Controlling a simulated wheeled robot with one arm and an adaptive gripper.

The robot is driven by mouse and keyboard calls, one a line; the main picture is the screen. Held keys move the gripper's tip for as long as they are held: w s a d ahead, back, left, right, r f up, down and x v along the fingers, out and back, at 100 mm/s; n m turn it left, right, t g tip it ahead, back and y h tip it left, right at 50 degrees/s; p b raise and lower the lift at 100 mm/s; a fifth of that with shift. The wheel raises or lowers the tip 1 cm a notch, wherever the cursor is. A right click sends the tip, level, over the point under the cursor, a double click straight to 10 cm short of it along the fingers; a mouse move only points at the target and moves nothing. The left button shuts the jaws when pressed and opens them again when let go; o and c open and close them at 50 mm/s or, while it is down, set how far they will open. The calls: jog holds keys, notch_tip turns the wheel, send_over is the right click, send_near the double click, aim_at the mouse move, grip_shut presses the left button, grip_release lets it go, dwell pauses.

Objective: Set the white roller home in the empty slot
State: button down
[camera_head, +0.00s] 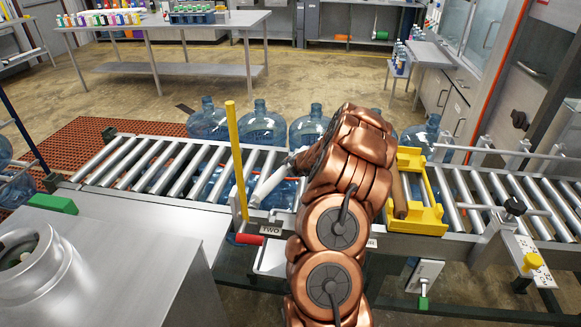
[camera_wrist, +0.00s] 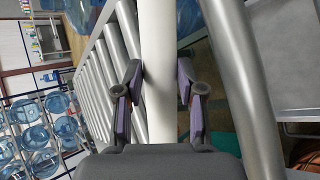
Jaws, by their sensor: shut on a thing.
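The white roller (camera_wrist: 157,50) runs lengthwise between the fingers of my gripper (camera_wrist: 160,92) in the wrist view, and the gripper is shut on it. In the head view the white roller (camera_head: 267,187) slants over the open part of the conveyor, just right of a yellow post (camera_head: 235,150), roughly in line with the grey rollers. A plate reading "TWO" (camera_head: 272,231) is on the near rail below it. My arm hides the gripper and much of the gap there. I cannot tell whether the roller's ends touch the rails or which slot lies under it.
Grey rollers (camera_head: 160,165) fill the conveyor to the left. To the right are a yellow bracket (camera_head: 418,222) and a brown roller (camera_head: 399,195), close beside my arm. Blue jugs (camera_head: 261,125) stand behind the conveyor. A red handle (camera_head: 249,239) sticks out at the near side.

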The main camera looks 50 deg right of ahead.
jog(key=shift+f, duration=0.1)
jog(key=c, duration=0.7)
grip_release()
